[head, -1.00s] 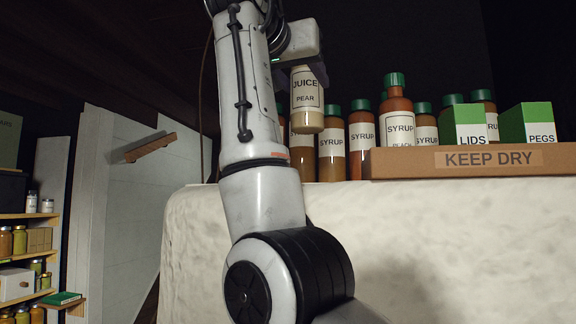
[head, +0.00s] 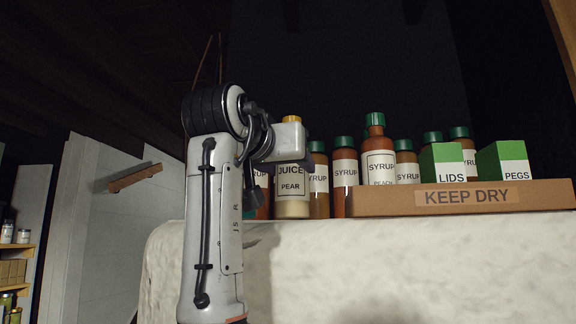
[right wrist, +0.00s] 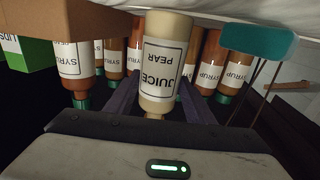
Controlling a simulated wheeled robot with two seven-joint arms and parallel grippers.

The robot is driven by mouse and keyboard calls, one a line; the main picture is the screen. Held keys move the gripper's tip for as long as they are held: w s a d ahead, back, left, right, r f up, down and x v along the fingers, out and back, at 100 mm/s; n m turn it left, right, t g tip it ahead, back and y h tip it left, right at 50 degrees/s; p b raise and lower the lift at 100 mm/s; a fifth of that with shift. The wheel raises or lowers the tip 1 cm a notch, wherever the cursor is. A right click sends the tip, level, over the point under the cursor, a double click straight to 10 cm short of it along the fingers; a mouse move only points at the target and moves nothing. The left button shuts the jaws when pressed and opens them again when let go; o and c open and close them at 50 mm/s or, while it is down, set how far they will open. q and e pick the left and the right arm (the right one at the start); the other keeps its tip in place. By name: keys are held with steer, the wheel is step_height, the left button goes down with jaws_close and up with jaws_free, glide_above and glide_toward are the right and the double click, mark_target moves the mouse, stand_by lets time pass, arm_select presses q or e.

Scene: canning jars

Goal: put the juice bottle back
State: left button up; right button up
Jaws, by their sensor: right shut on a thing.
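The juice bottle (head: 291,187), pale with a yellow cap and a JUICE PEAR label, is upright in the head view. My right gripper (head: 290,160) is shut on its upper part. The bottle also shows upside down in the right wrist view (right wrist: 164,60), between the two dark fingers of my right gripper (right wrist: 157,98). Its base is about level with the top edge of the pale stone-like block (head: 380,265), in front of the row of syrup bottles. I cannot tell whether the base touches the surface. My left gripper is not in view.
Green-capped syrup bottles (head: 345,175) stand close behind and right of the juice bottle. A KEEP DRY cardboard tray (head: 400,201) with LIDS (head: 450,180) and PEGS (head: 512,174) boxes is at right. A teal object (right wrist: 258,40) is beside the bottle in the wrist view.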

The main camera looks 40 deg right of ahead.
steer(key=shift+f, duration=0.1)
steer(key=o, duration=1.2)
steer(key=shift+o, duration=0.2)
steer(key=shift+a, duration=0.15)
steer(key=b+v, duration=0.2)
steer(key=v, duration=0.9)
steer(key=shift+s+a, duration=0.25)
steer(key=shift+a, duration=0.05)
